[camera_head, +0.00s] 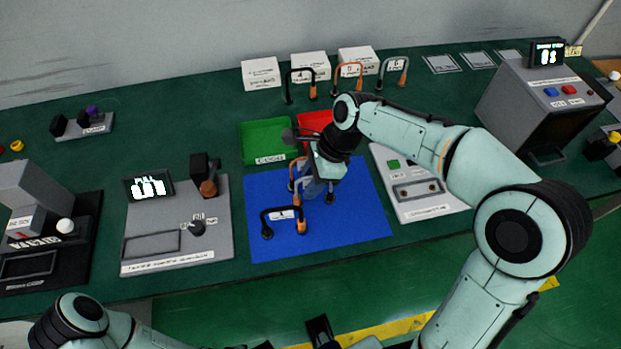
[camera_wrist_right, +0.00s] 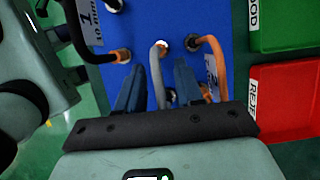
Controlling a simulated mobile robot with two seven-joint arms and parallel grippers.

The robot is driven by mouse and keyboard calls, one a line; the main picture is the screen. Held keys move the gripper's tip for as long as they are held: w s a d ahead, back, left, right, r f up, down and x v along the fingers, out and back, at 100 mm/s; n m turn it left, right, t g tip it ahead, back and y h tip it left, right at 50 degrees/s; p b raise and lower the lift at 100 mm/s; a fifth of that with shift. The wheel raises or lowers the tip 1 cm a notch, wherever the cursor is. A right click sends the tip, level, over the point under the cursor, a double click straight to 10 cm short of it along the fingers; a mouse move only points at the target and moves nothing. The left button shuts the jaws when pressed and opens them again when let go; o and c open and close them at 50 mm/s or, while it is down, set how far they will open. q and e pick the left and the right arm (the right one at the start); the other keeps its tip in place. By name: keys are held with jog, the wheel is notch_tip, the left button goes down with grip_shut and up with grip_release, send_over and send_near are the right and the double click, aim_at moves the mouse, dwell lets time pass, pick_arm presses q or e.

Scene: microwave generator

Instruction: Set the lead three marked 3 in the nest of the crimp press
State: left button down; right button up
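Several leads with hooped cables lie on the blue mat (camera_head: 352,222). The lead marked 1 (camera_head: 283,213) lies at the mat's front left, and shows at the left of the wrist view (camera_wrist_right: 90,25). An orange lead (camera_wrist_right: 215,70), its tag apparently marked 2, is right of my right gripper's fingers. My right gripper (camera_head: 315,188) is low over the mat. In the wrist view its dark fingers (camera_wrist_right: 160,80) are apart, with a grey cable (camera_wrist_right: 157,75) between them; its number is hidden. Dark parts, perhaps my left gripper, show at the bottom edge. I cannot tell which machine is the crimp press.
A grey station with a lit display (camera_head: 149,187) stands left of the mat, and a dark machine (camera_head: 30,225) at far left. A green tray (camera_head: 265,140) and red tray (camera_head: 312,122) lie behind. A pale panel (camera_head: 420,195) is right. Tagged leads stand before white boxes (camera_head: 262,73).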

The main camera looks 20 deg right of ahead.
notch_tip(320, 180, up, 12)
jog(key=s+d+g+h+p, duration=0.1)
jog(key=h+p, duration=0.1)
jog(key=h, duration=0.2)
jog(key=shift+w+f+b, duration=0.2)
jog(key=shift+f+b, duration=0.5)
jog(key=shift+f, duration=2.6)
jog(key=shift+w+f+b, duration=0.15)
jog(key=shift+f+b, duration=0.55)
jog(key=shift+f, duration=2.55)
grip_shut()
